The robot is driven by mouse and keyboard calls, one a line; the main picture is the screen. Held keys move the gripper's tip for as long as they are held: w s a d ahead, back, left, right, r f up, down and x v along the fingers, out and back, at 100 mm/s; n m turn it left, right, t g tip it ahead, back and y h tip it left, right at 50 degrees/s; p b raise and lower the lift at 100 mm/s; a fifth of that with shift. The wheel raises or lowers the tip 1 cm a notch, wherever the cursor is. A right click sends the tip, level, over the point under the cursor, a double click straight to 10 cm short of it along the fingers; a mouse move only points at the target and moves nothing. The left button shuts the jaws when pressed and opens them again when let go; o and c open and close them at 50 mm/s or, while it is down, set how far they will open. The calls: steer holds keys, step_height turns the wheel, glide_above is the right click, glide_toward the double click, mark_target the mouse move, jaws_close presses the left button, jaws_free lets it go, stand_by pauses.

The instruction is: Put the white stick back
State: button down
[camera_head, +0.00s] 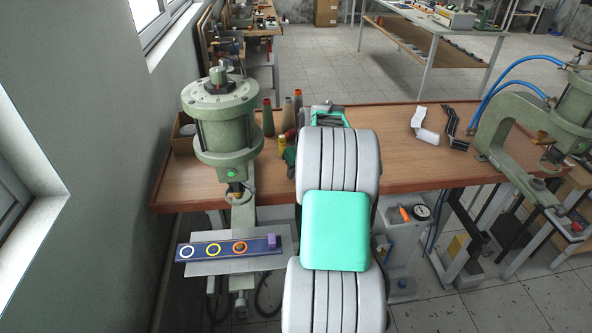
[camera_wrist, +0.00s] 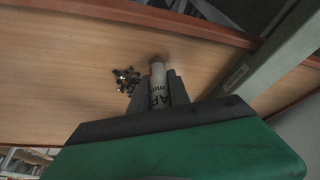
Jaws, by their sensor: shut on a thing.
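The white stick (camera_wrist: 158,82) is a short white cylinder with dark lettering, seen in the wrist view between the dark fingers of my gripper (camera_wrist: 158,92). My gripper is shut on it, and its far end points away from the palm over the wooden tabletop. I cannot tell whether that end touches the wood. In the head view my arm hides the fingers and the stick; only a green part of my gripper (camera_head: 330,118) shows above the tabletop (camera_head: 390,176).
Small dark pieces (camera_wrist: 126,80) lie left of the stick. A green press (camera_head: 225,125) stands at the left, with a blue ringed strip (camera_head: 205,249) below it. Several thread cones (camera_head: 267,118) stand near my gripper. A white object (camera_head: 425,133) and dark parts (camera_head: 458,128) lie right.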

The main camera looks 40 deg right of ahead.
steer(key=shift+f, duration=0.15)
steer(key=c, duration=1.2)
jaws_free()
steer(key=shift+r, duration=0.25)
steer(key=b+v, duration=0.1)
steer(key=v, duration=1.1)
